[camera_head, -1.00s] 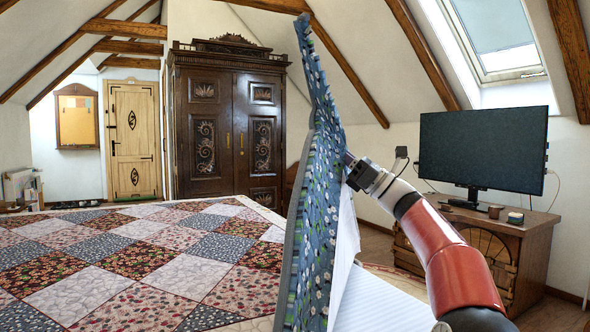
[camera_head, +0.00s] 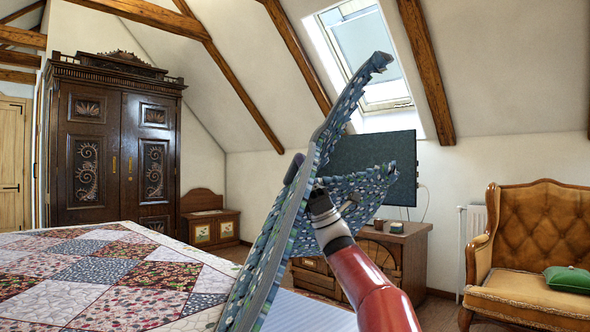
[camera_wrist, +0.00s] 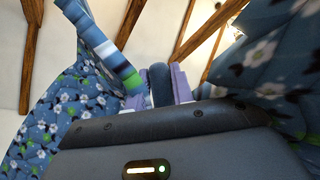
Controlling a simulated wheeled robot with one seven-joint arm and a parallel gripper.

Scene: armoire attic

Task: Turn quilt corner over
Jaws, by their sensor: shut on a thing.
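The quilt (camera_head: 120,285) covers the bed, with patchwork squares of red, pink, white and dark blue. Its blue floral side (camera_head: 265,245) is lifted up along the bed's right side, in a tall fold rising well above the bed. My gripper (camera_head: 320,200) is shut on the quilt near the middle of this fold, and the cloth partly hides its fingers. In the wrist view the fingers (camera_wrist: 160,85) have a dark blue piece of quilt between them, and blue flowered cloth (camera_wrist: 65,120) hangs on both sides.
A pale striped sheet (camera_head: 305,312) shows below the fold. A tufted armchair (camera_head: 545,235) with a green cushion (camera_head: 568,279) is at right. A dark carved armoire (camera_head: 115,150) stands behind the bed.

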